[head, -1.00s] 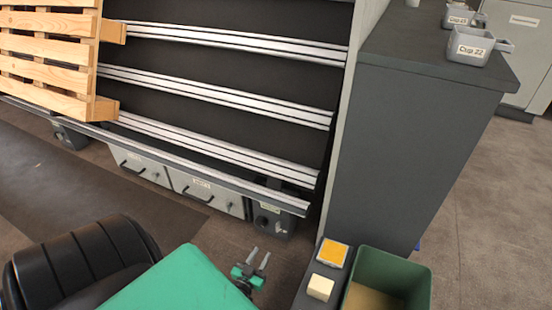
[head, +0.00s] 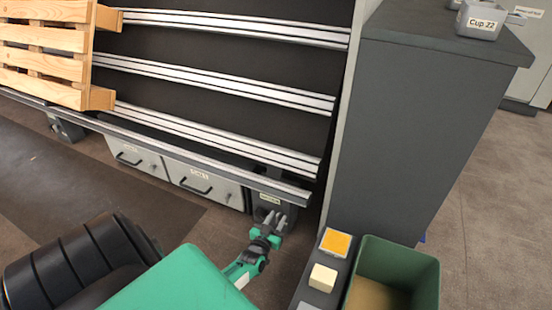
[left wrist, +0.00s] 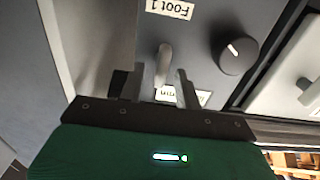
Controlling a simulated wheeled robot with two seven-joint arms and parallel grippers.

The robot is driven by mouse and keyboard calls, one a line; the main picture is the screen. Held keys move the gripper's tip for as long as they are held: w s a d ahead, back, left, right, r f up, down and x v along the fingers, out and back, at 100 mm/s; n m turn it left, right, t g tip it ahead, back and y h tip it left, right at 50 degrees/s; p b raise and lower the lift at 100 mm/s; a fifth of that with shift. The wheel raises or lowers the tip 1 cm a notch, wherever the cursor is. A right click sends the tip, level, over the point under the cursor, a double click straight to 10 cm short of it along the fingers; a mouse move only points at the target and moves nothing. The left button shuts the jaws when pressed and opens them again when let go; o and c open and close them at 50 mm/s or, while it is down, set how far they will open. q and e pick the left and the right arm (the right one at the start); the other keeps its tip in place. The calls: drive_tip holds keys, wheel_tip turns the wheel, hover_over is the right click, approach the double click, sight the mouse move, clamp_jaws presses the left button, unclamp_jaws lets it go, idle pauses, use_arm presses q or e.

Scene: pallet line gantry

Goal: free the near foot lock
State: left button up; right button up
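The near foot (head: 268,199) is a dark grey box under the right end of the conveyor rail. In the left wrist view its face (left wrist: 205,75) bears the label "Foot 1" (left wrist: 170,7), a pale upright lever (left wrist: 163,62) and a round black knob (left wrist: 231,54) with a white mark. My left gripper (head: 273,220) is in front of this foot. In the left wrist view the left gripper (left wrist: 155,88) is open, with the lever showing between its two fingers. I cannot tell whether it touches the lever. A second label low on the face is partly hidden. My right gripper is not in view.
Labelled drawers (head: 205,186) with black handles sit left of the foot, under the rail (head: 200,150). A dark grey cabinet (head: 425,125) stands right. A green bin (head: 392,275), a yellow pad (head: 336,242) and a cream block (head: 322,278) are front right. A wooden pallet (head: 45,50) is upper left.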

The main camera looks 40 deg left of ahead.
use_arm(q)
clamp_jaws()
